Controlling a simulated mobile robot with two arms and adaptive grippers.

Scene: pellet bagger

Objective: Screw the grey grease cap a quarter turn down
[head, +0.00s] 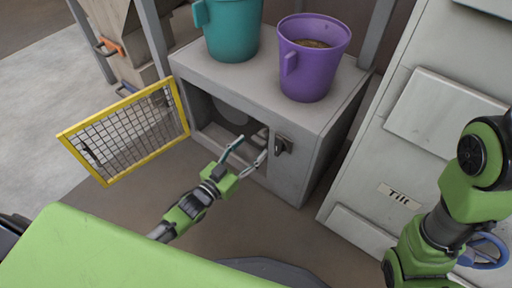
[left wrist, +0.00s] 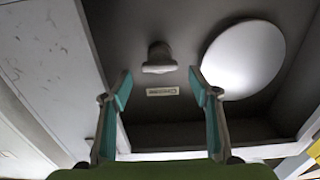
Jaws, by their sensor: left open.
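The grey grease cap (left wrist: 158,59) shows in the left wrist view on the dark inner wall of the cabinet, beside a small label (left wrist: 161,91) that seems to read "Grease". My left gripper (left wrist: 160,74) is open, its two teal-padded fingers spread to either side of the cap in that view, with nothing between them touching it. In the head view the left gripper (head: 251,147) reaches to the cabinet's opening, its fingertips at the mouth. The cap cannot be made out surely there. My right arm shows at the right; its gripper is out of the frame.
A yellow mesh door (head: 127,131) stands swung open left of the grey cabinet (head: 305,168). A dark latch (head: 283,144) sits right of the opening. A large pale disc (left wrist: 243,59) is near the cap. Teal (head: 232,32) and purple (head: 306,75) pails stand on top.

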